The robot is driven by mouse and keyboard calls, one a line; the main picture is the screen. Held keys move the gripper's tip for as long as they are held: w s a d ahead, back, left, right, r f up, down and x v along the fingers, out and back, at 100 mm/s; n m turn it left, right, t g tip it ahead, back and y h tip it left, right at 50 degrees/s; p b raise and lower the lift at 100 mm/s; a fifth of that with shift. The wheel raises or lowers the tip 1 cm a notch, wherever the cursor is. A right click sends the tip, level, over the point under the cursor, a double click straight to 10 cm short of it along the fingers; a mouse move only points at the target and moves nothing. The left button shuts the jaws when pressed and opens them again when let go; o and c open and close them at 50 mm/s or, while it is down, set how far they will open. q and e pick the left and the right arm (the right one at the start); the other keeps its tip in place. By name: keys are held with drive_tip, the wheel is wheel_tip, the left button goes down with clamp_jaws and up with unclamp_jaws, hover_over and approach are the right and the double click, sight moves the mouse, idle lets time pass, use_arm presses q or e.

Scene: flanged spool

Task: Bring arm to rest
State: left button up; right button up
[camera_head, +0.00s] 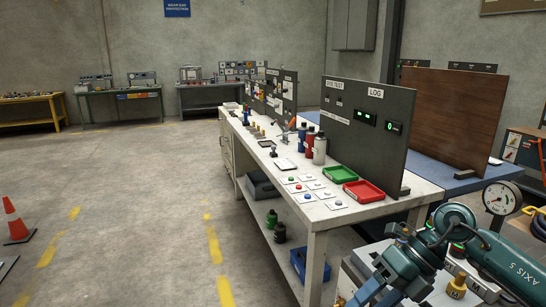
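A teal arm (508,262) labelled "AXIS 5" comes in from the right edge, and I take it as my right arm. It bends at a round joint and reaches down and left to the picture's bottom edge. Its gripper end (385,287) is dark and cut off by that edge, so I cannot tell whether its fingers are open or shut, or whether it holds anything. My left arm and gripper are out of view. I cannot make out a flanged spool.
Beside the arm are a round gauge (502,198) and a brass fitting (457,287) on a light surface. A long white workbench (318,217) holds a green tray (339,174), a red tray (364,191) and bottles. An orange cone (16,222) stands left; the floor between is clear.

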drive_tip(key=s+a+r+m+t+y, duration=0.2)
drive_tip(key=a+m+t+y, duration=0.4)
drive_tip(key=a+m+y, duration=0.5)
drive_tip(key=w+d+f+m+t+h, duration=0.1)
drive_tip(key=d+f+m+t+h, duration=0.2)
drive_tip(key=f+m+t+h, duration=1.1)
drive_tip(key=s+d+f+m+g+h, duration=0.1)
drive_tip(key=s+d+f+m+g, duration=0.2)
drive_tip(key=s+f+m+g, duration=0.5)
drive_tip(key=s+f+m, duration=0.3)
drive_tip(key=s, duration=0.1)
drive_tip(key=shift+d+f+h+p, duration=0.25)
drive_tip(key=shift+f+h+p, duration=0.1)
drive_tip(key=shift+h+p, duration=0.05)
